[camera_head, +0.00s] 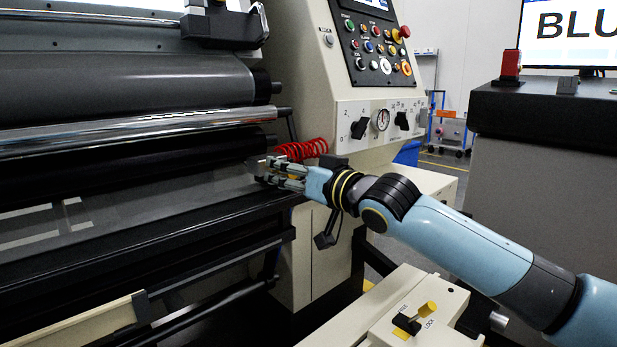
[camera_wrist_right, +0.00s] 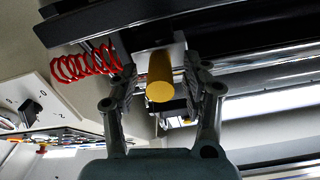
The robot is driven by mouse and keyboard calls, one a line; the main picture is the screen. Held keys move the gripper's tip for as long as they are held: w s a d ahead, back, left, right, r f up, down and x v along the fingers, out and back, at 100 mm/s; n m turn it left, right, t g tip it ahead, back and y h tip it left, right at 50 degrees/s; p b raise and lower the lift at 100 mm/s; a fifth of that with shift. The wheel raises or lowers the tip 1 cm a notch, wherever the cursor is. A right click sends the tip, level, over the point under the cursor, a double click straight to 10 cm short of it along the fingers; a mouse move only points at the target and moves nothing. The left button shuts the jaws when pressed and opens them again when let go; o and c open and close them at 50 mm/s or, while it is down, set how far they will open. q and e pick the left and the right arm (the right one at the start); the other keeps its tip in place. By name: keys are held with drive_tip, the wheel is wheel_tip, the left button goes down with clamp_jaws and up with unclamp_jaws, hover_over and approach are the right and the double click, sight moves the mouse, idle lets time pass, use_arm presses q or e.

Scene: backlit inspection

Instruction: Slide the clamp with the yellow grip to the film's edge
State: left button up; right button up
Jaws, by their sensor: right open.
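The clamp's yellow grip (camera_wrist_right: 160,80) sticks out toward the camera in the right wrist view, with a pale block (camera_wrist_right: 171,50) behind it. My right gripper (camera_head: 277,175) is open, at the right end of the rollers in the head view. Its two fingers stand on either side of the yellow grip in the wrist view; I cannot tell whether they touch it. In the head view the gripper hides most of the clamp. The greyish translucent film (camera_head: 150,200) runs left from there below the dark roller. My left gripper is out of view.
A red coiled hose (camera_head: 301,150) lies just behind my right gripper. The control panel (camera_head: 372,45) rises beyond it. A separate yellow-knobbed lock lever (camera_head: 428,308) sits on a cream housing in front. A dark rail (camera_head: 200,230) runs below the film.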

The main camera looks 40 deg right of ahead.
drive_tip(key=s, duration=1.1)
drive_tip(key=shift+s+d, duration=0.15)
drive_tip(key=shift+d, duration=0.25)
drive_tip(key=shift+r, duration=0.1)
